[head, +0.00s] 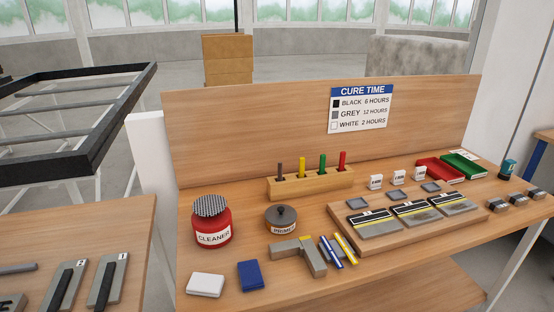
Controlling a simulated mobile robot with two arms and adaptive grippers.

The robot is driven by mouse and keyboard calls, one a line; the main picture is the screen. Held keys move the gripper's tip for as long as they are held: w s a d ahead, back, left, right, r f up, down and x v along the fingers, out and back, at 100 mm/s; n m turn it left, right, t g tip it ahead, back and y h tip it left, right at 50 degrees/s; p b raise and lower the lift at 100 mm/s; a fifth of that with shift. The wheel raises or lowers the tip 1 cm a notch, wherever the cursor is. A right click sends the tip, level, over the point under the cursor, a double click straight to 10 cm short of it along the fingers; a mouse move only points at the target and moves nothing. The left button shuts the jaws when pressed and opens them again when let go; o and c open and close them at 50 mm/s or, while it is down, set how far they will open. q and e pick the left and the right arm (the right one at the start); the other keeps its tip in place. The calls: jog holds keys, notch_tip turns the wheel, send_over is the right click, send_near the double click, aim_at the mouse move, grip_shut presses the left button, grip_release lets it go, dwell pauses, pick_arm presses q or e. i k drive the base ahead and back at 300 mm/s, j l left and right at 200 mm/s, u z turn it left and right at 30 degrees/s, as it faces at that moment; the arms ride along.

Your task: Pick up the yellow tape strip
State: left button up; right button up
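A narrow yellow strip (345,248), which looks like the yellow tape strip, lies at a slant on the wooden bench in the head view. It is right beside blue-and-white strips (331,253), to their right. Whether they touch is too small to tell. A grey tool (313,259) with a yellow patch lies just left of the strips. Neither my left nor my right gripper shows in the view.
A red CLEANER jar (212,232), a PRIMER pot (281,217), a white pad (206,284) and a blue block (250,275) stand to the left. A pen rack (311,183) is behind. A wooden board (375,246) with several plates is close on the right.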

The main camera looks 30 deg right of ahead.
aim_at(347, 250)
jog(key=z, duration=1.55)
jog(key=j+z, duration=0.2)
jog(key=z, duration=0.15)
jog(key=j+z, duration=0.2)
jog(key=z, duration=0.15)
